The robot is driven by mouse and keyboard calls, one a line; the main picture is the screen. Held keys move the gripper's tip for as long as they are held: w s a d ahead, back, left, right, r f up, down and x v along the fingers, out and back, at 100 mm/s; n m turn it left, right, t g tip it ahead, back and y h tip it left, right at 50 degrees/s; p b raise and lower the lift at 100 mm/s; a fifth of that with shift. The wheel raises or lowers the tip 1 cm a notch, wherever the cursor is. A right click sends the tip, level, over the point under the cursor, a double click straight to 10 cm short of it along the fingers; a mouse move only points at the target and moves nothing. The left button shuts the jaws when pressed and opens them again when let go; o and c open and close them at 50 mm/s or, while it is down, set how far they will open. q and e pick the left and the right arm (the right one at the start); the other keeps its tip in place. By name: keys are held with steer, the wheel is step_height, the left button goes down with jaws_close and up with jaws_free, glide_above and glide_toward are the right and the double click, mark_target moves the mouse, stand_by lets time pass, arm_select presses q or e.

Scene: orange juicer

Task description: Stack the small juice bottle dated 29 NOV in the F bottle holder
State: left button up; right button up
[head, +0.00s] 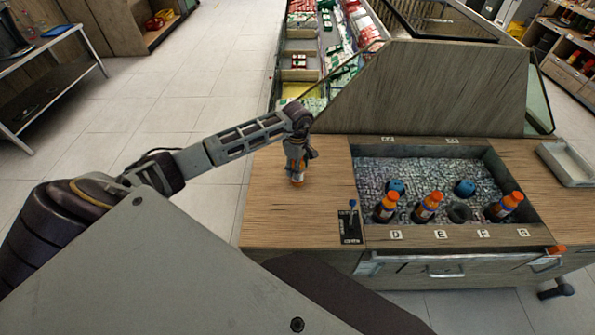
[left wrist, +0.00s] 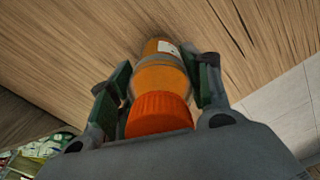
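My left gripper (head: 298,166) is over the left part of the wooden counter, its fingers pointing down around a small orange juice bottle (head: 297,180). In the left wrist view the bottle (left wrist: 160,78) has an orange cap and a white label patch, too small to read a date. Both finger pads of the gripper (left wrist: 162,80) lie close against its sides. I cannot tell whether its base touches the counter. The F holder (head: 459,212) is a dark, empty round cup behind the letter F in the ice bin. My right gripper is not in view.
The ice bin (head: 420,172) is sunk in the counter (head: 285,225). A small lever panel (head: 351,225) stands between my gripper and the bin.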

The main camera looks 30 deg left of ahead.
arm_select(q)
steer(key=c, duration=0.6)
steer(key=shift+r, duration=0.15)
